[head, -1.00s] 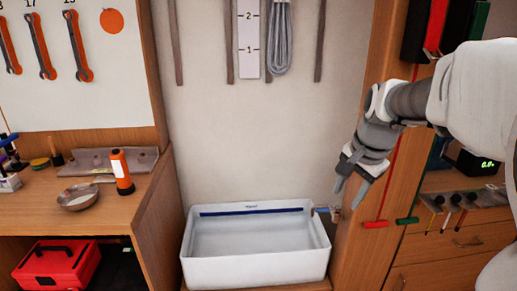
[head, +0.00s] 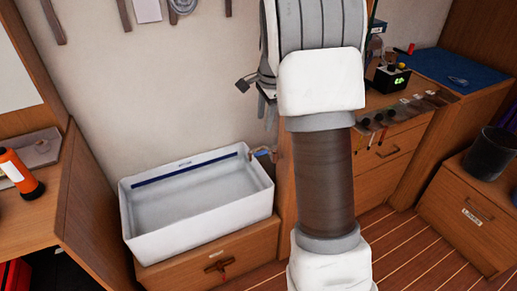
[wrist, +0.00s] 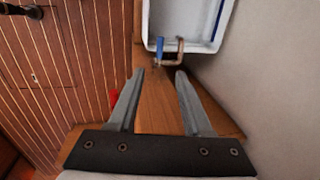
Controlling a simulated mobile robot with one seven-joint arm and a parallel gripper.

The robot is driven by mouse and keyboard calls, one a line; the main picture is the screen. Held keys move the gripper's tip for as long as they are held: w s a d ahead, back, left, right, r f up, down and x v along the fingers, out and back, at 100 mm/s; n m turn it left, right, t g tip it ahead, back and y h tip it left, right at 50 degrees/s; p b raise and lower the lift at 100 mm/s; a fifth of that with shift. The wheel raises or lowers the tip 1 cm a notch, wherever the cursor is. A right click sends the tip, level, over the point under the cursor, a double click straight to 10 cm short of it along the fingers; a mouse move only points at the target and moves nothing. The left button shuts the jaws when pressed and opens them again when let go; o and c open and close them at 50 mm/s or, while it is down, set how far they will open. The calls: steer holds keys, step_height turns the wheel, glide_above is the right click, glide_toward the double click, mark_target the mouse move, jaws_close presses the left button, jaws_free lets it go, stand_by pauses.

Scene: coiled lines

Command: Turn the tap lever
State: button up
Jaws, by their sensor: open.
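The tap is a copper-brown pipe (wrist: 175,60) with a blue lever (wrist: 160,48), at the rim of a white basin (wrist: 150,22). In the head view the tap (head: 264,152) shows small at the right end of the basin (head: 200,226), with my arm just right of it. My gripper (wrist: 160,75) is open and empty in the wrist view. Its fingers point toward the tap, and the lever appears just beyond the fingertips, apart from them. In the head view my arm hides most of the gripper; part of a finger (head: 270,110) shows above the tap.
The basin stands on a wooden base (head: 215,262) against a pale wall (head: 190,90). Wooden drawers (head: 400,150) with tools on top stand right of my arm. An orange bottle (head: 18,172) is on the left bench. The plank floor at lower right is clear.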

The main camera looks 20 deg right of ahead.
mark_target(260, 153)
steer(key=w+f+b, duration=0.1)
steer(key=f, duration=0.3)
steer(key=w+f+b, duration=0.1)
steer(key=f, duration=0.4)
steer(key=w+f+b, duration=0.1)
steer(key=f, duration=0.4)
steer(key=shift+f, duration=0.25)
jaws_close()
stand_by(0.7)
